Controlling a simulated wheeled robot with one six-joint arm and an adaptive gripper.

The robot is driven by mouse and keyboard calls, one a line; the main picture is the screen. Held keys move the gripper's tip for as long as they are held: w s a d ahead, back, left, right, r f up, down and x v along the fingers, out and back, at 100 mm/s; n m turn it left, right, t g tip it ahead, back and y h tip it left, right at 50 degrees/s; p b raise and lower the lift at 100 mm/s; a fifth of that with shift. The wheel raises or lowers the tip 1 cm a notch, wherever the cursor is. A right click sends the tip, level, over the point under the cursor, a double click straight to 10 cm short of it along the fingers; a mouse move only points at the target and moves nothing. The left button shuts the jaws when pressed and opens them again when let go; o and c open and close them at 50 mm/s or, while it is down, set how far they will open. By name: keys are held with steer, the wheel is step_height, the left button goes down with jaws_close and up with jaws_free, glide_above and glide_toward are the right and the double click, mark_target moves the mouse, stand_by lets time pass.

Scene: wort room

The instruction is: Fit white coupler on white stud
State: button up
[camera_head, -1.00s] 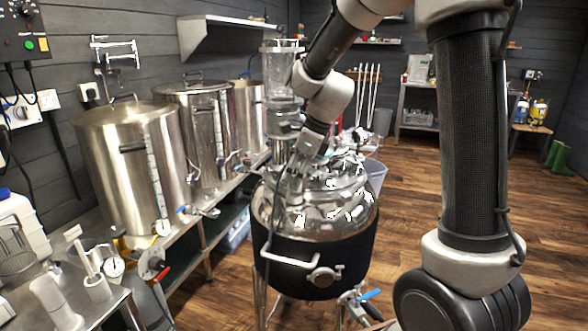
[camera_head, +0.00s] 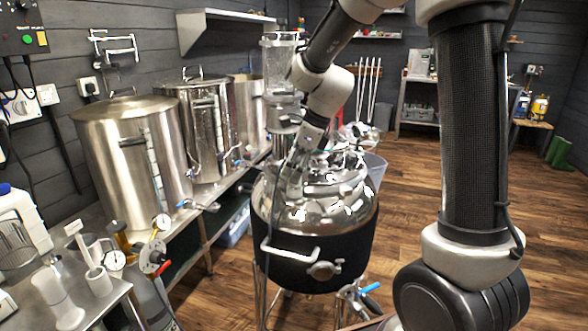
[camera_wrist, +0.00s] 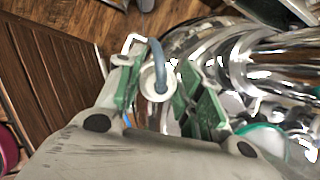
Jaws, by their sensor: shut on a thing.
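My gripper (camera_wrist: 160,92) has green-padded fingers in the wrist view. It is shut on the white coupler (camera_wrist: 147,79), a small white ring with a grey-blue hose bending out of it. The coupler is over the shiny lid of the steel vessel (camera_wrist: 195,42). In the head view my gripper (camera_head: 300,165) is low over the domed lid of the black-jacketed vessel (camera_head: 305,262), and the coupler is too small to make out there.
Shiny lid fittings crowd the right of my gripper in the wrist view. A white side handle (camera_head: 290,254) sticks out of the vessel's front. Tall steel kettles (camera_head: 130,155) stand on a bench at left. Open wooden floor (camera_head: 420,180) lies to the right.

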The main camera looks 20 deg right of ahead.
steer(key=shift+f, duration=0.55)
steer(key=o, duration=0.7)
steer(key=shift+o, duration=0.2)
steer(key=v, duration=1.1)
stand_by(0.6)
